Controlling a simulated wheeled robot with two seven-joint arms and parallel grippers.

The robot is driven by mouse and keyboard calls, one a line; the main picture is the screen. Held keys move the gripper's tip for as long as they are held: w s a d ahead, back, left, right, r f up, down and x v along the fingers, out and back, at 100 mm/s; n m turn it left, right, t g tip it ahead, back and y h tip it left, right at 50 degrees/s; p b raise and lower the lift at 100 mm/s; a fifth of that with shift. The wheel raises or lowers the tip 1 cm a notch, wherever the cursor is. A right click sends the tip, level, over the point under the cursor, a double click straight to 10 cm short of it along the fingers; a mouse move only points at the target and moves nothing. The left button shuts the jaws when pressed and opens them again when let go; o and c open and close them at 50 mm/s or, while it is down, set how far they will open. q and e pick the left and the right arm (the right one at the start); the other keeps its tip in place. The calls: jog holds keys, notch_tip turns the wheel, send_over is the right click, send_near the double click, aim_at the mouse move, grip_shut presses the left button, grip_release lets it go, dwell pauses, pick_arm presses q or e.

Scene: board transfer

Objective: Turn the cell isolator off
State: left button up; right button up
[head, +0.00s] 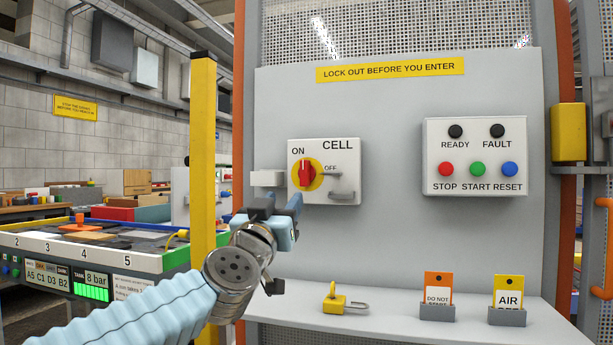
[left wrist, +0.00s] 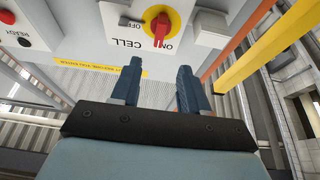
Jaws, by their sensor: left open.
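The cell isolator (head: 323,172) is a white box on the grey panel, marked CELL, ON and OFF. Its red rotary handle (head: 306,174) on a yellow disc stands upright, on the ON side. In the left wrist view the red handle (left wrist: 160,29) shows at the top, beyond the fingers. My left gripper (head: 294,208) is just below and left of the isolator, apart from the handle. In the left wrist view its two blue fingers (left wrist: 158,88) are spread with nothing between them. My right gripper is not in view.
A yellow padlock (head: 334,303) lies on the grey shelf (head: 390,318) below, left of two tag holders (head: 437,312). A button box (head: 475,158) is on the panel at right. A yellow post (head: 203,150) stands left of the panel. A workbench (head: 90,262) is at far left.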

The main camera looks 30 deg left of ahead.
aim_at(303, 173)
pick_arm(q)
jog(key=p+x, duration=0.1)
jog(key=x, duration=1.2)
jog(key=shift+w+p, duration=0.2)
jog(key=shift+p, duration=0.2)
jog(key=shift+c, duration=0.3)
grip_shut()
